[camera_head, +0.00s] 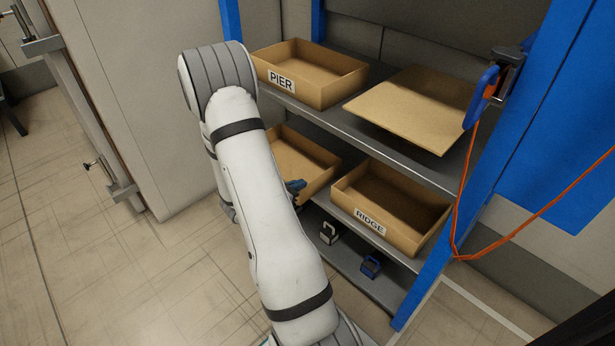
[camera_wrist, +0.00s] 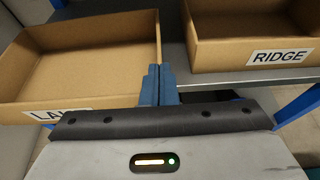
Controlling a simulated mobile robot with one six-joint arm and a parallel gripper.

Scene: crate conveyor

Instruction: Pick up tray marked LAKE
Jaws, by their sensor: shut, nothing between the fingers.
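The tray marked LAKE is a brown open box on the middle shelf, left of the RIDGE tray. It shows in the wrist view (camera_wrist: 90,104) at the left, its label partly hidden by my gripper body so only "LA" reads. In the head view the tray (camera_head: 303,158) is partly covered by my arm and its label is hidden. My gripper (camera_wrist: 158,84) has blue fingers, shut and empty, at the tray's front right corner. I cannot tell whether they touch it. In the head view a blue piece of my gripper (camera_head: 296,186) shows by the tray's right front.
The RIDGE tray (camera_head: 369,220) stands to the right, a narrow gap away. The PIER tray (camera_head: 281,80) and a flat brown board (camera_head: 415,107) are on the shelf above. Small clamp-like items (camera_head: 371,265) lie on the lowest shelf. A blue post (camera_head: 432,262) and orange cable (camera_head: 530,218) are at right.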

